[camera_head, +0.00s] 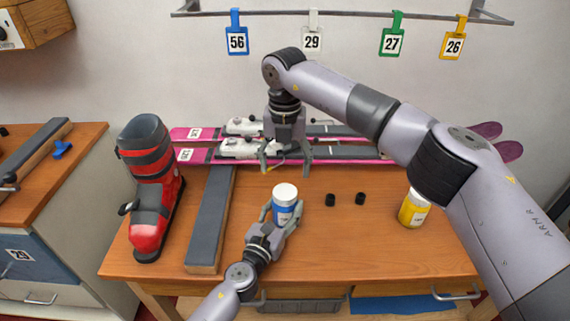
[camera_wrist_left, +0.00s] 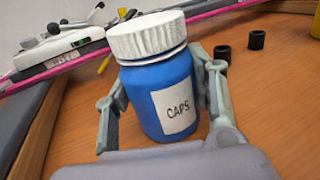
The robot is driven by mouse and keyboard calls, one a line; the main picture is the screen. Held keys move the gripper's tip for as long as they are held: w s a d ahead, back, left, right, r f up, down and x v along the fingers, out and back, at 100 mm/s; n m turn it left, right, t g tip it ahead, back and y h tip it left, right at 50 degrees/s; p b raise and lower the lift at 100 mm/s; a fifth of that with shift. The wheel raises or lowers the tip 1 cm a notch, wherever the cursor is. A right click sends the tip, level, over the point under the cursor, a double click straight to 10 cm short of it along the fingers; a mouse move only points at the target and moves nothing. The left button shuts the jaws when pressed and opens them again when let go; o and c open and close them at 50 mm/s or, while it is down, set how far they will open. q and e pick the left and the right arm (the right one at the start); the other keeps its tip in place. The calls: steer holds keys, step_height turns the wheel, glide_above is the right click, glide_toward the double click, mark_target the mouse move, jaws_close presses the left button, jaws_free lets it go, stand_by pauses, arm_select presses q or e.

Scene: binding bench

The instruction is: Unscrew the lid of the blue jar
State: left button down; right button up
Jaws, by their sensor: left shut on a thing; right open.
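The blue jar (camera_head: 284,212) stands upright on the wooden bench, with a white ribbed lid (camera_head: 285,192) on top. In the left wrist view the jar (camera_wrist_left: 160,92) has a white label reading CAPS, and its lid (camera_wrist_left: 146,36) sits on it. My left gripper (camera_head: 281,213) is shut around the jar's body, one finger on each side, below the lid. My right gripper (camera_head: 286,165) is open and empty, pointing down, above and behind the jar, apart from the lid.
Two small black caps (camera_head: 330,199) (camera_head: 360,198) and a yellow jar (camera_head: 414,208) stand to the right. A red ski boot (camera_head: 151,190) and a grey-topped block (camera_head: 210,220) are at left. Pink skis (camera_head: 350,153) lie along the back. Numbered tags (camera_head: 236,38) hang from a rail.

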mark_target(285, 191)
steer(key=m, duration=1.7)
steer(key=shift+f, duration=4.05)
